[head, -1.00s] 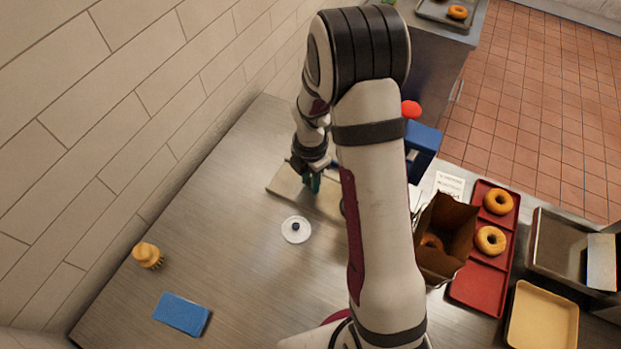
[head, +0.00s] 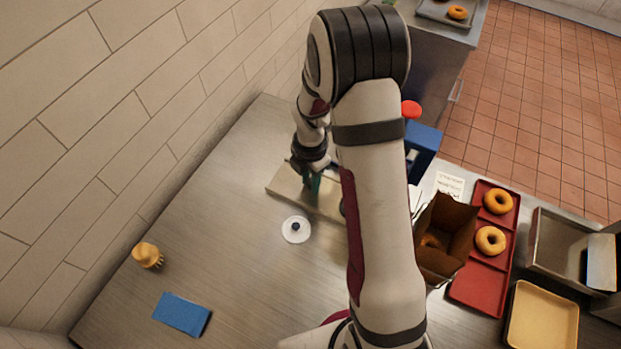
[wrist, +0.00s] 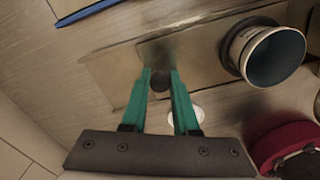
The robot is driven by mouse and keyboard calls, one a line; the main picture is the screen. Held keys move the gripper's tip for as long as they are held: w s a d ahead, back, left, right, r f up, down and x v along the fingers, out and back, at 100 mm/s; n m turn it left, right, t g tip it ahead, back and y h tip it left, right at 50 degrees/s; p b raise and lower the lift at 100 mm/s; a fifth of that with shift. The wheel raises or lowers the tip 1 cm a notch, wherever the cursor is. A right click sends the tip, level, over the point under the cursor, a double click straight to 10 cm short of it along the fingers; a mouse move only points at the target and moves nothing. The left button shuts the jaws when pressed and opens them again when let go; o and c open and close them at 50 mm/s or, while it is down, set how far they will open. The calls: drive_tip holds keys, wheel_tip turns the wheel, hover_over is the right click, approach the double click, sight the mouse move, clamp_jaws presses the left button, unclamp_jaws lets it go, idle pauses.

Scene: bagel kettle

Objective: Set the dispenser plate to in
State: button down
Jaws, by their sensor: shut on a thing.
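The dispenser plate (head: 284,185) is a flat, pale metal strip lying across the back of the counter in the head view; my arm hides its right part. In the wrist view the plate (wrist: 108,78) lies below my gripper. A dark round knob (wrist: 160,79) on it sits between the green fingertips. My gripper (wrist: 159,74) is shut on this knob; it also shows over the plate in the head view (head: 313,186). A pale cylinder with a dark blue inside (wrist: 268,55) stands at the plate's right part in the wrist view.
A white lid (head: 296,230) lies in front of the plate. An orange brush (head: 148,255) and a blue sponge (head: 182,314) are front left. A brown box (head: 445,236), a red tray (head: 473,288) with bagels and a blue device (head: 424,140) are right. The left counter is mostly clear.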

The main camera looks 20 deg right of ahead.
sight(325, 194)
drive_tip(key=shift+s+d, duration=1.3)
drive_tip(key=shift+s, duration=0.05)
drive_tip(key=c, duration=0.7)
unclamp_jaws()
wheel_tip(325, 194, up, 16)
drive_tip(key=shift+f, duration=0.1)
